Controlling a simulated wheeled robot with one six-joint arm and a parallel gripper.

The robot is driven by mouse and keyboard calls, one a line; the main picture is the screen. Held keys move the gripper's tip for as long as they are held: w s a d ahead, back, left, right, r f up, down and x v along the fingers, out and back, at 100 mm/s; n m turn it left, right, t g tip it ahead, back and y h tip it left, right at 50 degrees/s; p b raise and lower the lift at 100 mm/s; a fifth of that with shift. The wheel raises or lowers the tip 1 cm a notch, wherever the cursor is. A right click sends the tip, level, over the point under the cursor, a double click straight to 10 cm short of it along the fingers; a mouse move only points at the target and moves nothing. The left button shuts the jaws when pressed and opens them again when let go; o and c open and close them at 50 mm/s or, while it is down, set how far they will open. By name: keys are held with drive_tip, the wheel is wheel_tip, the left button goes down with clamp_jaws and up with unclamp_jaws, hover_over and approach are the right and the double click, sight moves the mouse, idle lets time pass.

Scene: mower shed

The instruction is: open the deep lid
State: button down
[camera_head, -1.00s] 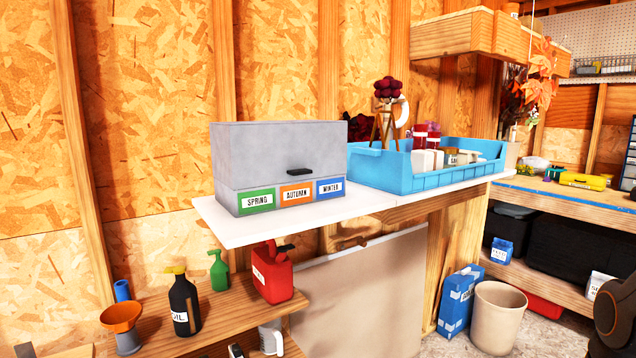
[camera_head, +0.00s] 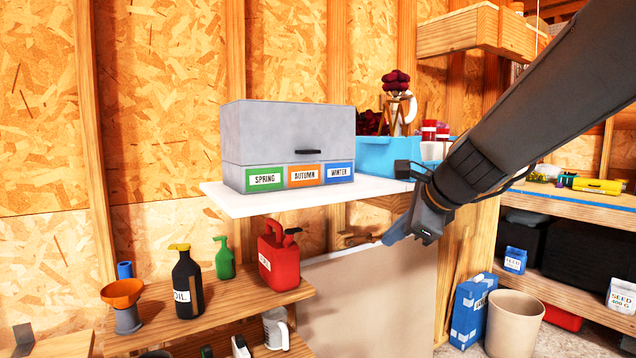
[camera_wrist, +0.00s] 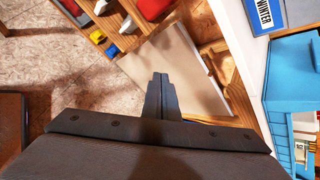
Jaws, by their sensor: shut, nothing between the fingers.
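The grey box with the deep lid (camera_head: 285,132) stands on the white shelf in the head view. The lid is down, with a dark handle (camera_head: 308,152) on its front. Below it the front carries SPRING, AUTUMN and WINTER labels; the WINTER label (camera_wrist: 263,14) also shows in the wrist view. My gripper (camera_head: 391,238) is to the right of the box and lower, in front of the shelf's edge and apart from the box. In the wrist view its fingers (camera_wrist: 160,78) are together and hold nothing.
The white shelf (camera_head: 262,203) juts out under the box. A blue tray (camera_head: 385,155) with jars and a plant stands right of the box, partly behind my arm. A red can (camera_head: 278,255), an oil bottle (camera_head: 187,285) and a funnel (camera_head: 124,300) stand on the lower wooden shelf.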

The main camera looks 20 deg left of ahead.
drive_tip(key=w+a+r+m+t+y+b, duration=0.1)
drive_tip(key=w+a+r+m+y+b, duration=0.1)
drive_tip(key=a+r+m, duration=0.35)
drive_tip(key=w+a+r+m+t+y+b, duration=0.1)
drive_tip(key=w+a+r+m+y+b, duration=0.15)
drive_tip(key=a+r, duration=0.5)
drive_tip(key=x, duration=0.8)
drive_tip(key=shift+a+r+p, duration=0.1)
drive_tip(key=shift+a+p, duration=0.2)
drive_tip(key=shift+p, duration=0.1)
wheel_tip(320, 180, up, 3)
drive_tip(key=shift+w+a+p, duration=0.1)
drive_tip(key=shift+w+p, duration=0.05)
drive_tip(key=shift+p, duration=0.8)
drive_tip(key=shift+r, duration=0.45)
drive_tip(key=shift+p, duration=0.3)
